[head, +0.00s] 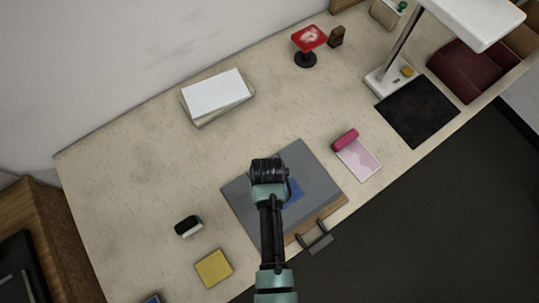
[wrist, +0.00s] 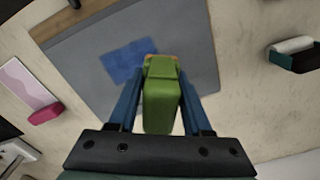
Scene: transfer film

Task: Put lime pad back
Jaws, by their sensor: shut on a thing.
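The lime pad (wrist: 160,98) is a green block with a tan end in the wrist view. My gripper (wrist: 163,78) is shut on it, with a blue finger on each side. In the head view my gripper's tip and the pad are hidden under my wrist. My wrist is over a grey board (head: 240,200), and the pad appears held above it. A blue square (head: 293,191) lies on the board; it also shows in the wrist view (wrist: 128,60), just left of the pad's far end.
A black-and-white item (head: 188,226) and a yellow square (head: 213,268) lie left of the board. A pink-and-white card with a dark pink roll (head: 345,140) lies right. A lamp (head: 402,50), black mat (head: 418,110), red stand (head: 308,40) and white stack (head: 215,93) stand farther back.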

